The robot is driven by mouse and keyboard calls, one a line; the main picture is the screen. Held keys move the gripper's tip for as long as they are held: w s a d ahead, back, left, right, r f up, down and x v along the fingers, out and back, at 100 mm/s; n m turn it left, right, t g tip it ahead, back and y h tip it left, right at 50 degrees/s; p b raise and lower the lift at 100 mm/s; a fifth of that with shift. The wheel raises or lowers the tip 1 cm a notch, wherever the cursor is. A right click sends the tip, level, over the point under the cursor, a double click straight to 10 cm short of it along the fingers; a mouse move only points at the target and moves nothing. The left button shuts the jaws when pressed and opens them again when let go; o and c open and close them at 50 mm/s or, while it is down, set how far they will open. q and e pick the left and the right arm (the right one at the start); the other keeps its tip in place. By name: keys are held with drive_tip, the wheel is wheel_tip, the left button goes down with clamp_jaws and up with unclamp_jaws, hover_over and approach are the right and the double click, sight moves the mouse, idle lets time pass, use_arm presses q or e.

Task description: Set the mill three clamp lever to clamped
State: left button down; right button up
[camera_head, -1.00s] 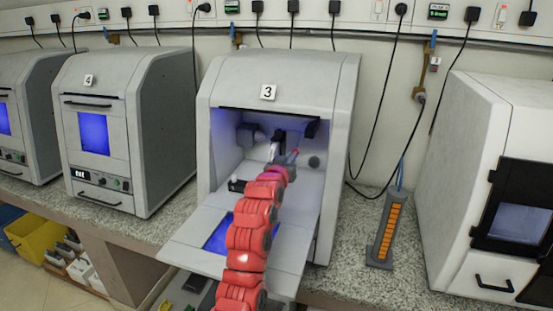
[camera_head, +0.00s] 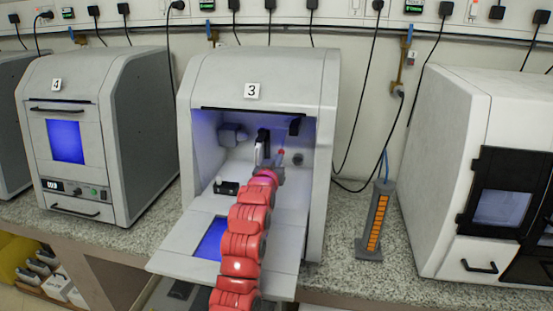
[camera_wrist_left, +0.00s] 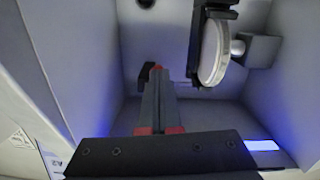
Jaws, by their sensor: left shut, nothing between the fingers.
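Mill three (camera_head: 300,90), a grey cabinet marked 3, stands open with its front door (camera_head: 175,258) folded down. My left gripper (camera_head: 281,156) is inside the chamber, shut and empty. In the left wrist view its dark fingers (camera_wrist_left: 157,92) are close together, with red near their bases. A small black piece (camera_wrist_left: 146,76) shows by the fingertips. I cannot tell whether it is the clamp lever or whether they touch. A pale disc (camera_wrist_left: 213,50) in a black holder is beside the fingers, apart from them. I cannot make out the clamp lever's position. My right gripper is not in view.
The chamber walls are close around my left arm. Mill four (camera_head: 66,90) stands shut to the left. A grey stand with an orange front (camera_head: 376,222) is on the speckled counter at right, before a white machine (camera_head: 440,150). Hanging cables are behind.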

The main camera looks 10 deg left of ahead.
use_arm(q)
drive_tip(key=s+a+r+b, duration=0.1)
drive_tip(key=s+b, duration=0.2)
drive_tip(key=s, duration=1.4)
drive_tip(key=shift+s+r, duration=0.15)
drive_tip(key=shift+r, duration=0.15)
